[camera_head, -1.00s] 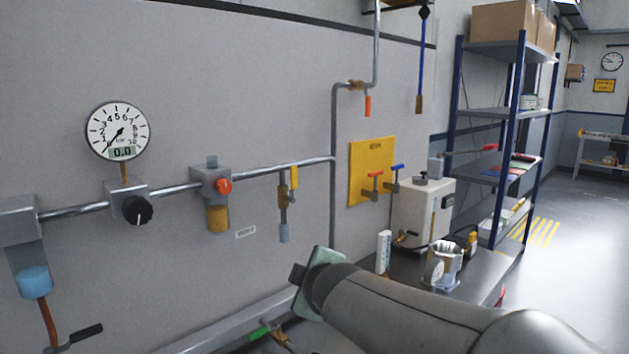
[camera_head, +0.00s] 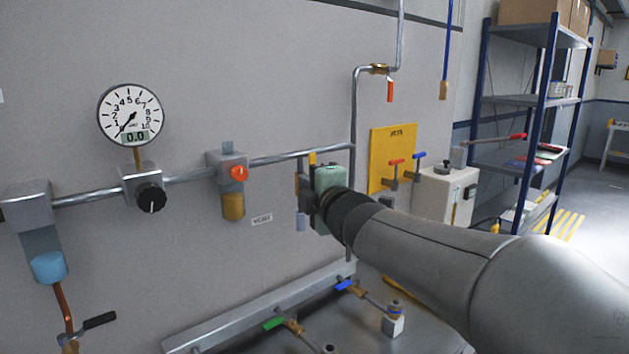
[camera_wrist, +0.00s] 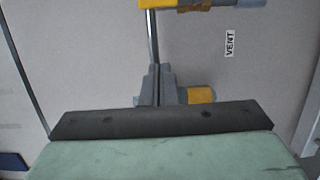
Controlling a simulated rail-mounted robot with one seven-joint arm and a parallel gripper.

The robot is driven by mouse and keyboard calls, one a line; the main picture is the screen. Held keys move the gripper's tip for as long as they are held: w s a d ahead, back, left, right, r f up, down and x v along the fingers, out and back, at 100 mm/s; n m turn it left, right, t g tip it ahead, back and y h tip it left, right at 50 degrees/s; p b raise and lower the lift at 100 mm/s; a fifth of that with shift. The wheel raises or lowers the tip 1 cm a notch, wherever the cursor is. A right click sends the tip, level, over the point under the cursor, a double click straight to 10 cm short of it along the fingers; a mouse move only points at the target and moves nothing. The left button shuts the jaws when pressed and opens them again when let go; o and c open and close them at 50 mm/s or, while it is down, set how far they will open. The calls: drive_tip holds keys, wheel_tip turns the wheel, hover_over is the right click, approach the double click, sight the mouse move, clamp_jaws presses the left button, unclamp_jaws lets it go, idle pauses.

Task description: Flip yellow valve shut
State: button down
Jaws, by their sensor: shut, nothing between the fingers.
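The yellow valve has a yellow lever handle (camera_head: 312,158) pointing up, on a short brass branch below the wall pipe. In the head view my gripper (camera_head: 303,190) is in front of this valve and hides most of it. In the wrist view the yellow handle (camera_wrist: 163,4) is at the top edge, with brass and a grey-blue outlet (camera_wrist: 247,3) to its right. My gripper (camera_wrist: 157,70) is shut and empty there, its fingers below the handle in the picture. I cannot tell whether any part touches the valve.
The pipe (camera_head: 275,158) also carries a gauge (camera_head: 131,114) reading 0.0, a black knob (camera_head: 151,198) and a regulator with an orange knob (camera_head: 239,173). A yellow panel (camera_head: 391,150), red and blue levers, and a VENT label (camera_wrist: 229,43) are nearby. Green-handled (camera_head: 274,324) and blue-handled (camera_head: 344,285) valves sit below.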

drive_tip(key=w+p, duration=0.3)
drive_tip(key=w, duration=0.6)
drive_tip(key=shift+w+a+p, duration=0.2)
drive_tip(key=shift+w+p, duration=0.1)
drive_tip(key=shift+w, duration=0.05)
drive_tip(key=shift+r+p, duration=0.1)
drive_tip(key=shift+p, duration=0.25)
